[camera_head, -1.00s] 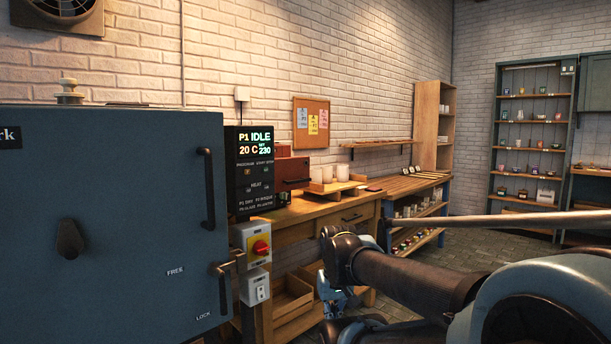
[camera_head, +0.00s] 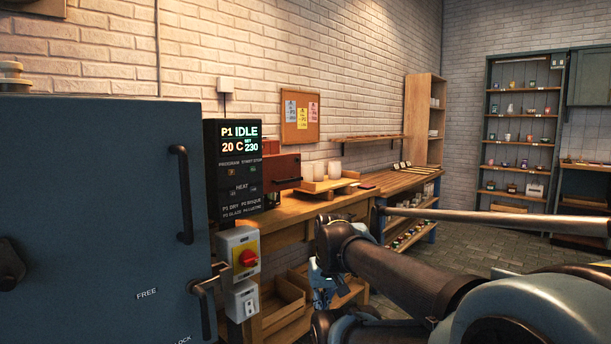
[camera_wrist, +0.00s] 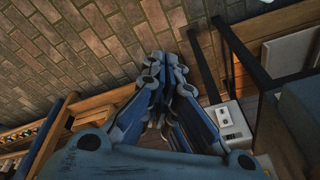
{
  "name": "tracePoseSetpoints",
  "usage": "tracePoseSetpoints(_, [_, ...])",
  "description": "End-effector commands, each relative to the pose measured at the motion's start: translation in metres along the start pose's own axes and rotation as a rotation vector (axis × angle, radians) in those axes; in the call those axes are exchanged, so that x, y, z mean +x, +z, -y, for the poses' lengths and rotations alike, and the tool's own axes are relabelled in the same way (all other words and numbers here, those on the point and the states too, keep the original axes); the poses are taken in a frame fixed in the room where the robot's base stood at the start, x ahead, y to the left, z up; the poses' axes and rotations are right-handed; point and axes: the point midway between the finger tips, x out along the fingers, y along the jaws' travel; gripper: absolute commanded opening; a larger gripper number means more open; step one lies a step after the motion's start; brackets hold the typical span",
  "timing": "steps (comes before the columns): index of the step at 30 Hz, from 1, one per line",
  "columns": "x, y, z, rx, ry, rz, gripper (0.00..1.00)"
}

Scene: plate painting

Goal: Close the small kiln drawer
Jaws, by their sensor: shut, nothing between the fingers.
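A small reddish-brown box front with a dark bar handle (camera_head: 283,170) stands on the wooden bench, just right of the control panel. It may be the small kiln drawer, but I cannot tell how far it stands out. My gripper (camera_head: 323,297) hangs low in front of the bench, below and to the right of that front and apart from it. In the wrist view my gripper (camera_wrist: 172,62) points over the brick floor, with its blue fingers together and empty. The box front cannot be made out in the wrist view.
A big blue kiln door (camera_head: 95,220) fills the left, with its handle (camera_head: 182,195) and latch (camera_head: 203,300) sticking out. The control panel (camera_head: 240,172) reads IDLE. Wooden crates (camera_head: 282,308) lie under the bench. Open floor (camera_head: 462,245) shows at the right.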

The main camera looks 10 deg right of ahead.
Motion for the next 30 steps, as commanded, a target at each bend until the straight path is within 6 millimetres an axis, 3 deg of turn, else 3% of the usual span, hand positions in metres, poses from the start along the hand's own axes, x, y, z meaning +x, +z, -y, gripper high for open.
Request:
tracePoseSetpoints(5, [-0.02,-0.046,0.024,0.127,-0.169,-0.03,0.0])
tracePoseSetpoints(9, [-0.042,-0.095,0.042,0.244,-0.335,-0.073,0.0])
tracePoseSetpoints(16, [-0.085,-0.187,0.046,0.429,-0.604,-0.171,0.0])
tracePoseSetpoints(23, [-0.134,-0.281,0.015,0.601,-0.868,-0.304,0.0])
tracePoseSetpoints(30, [-0.185,-0.36,-0.053,0.749,-1.121,-0.466,0.0])
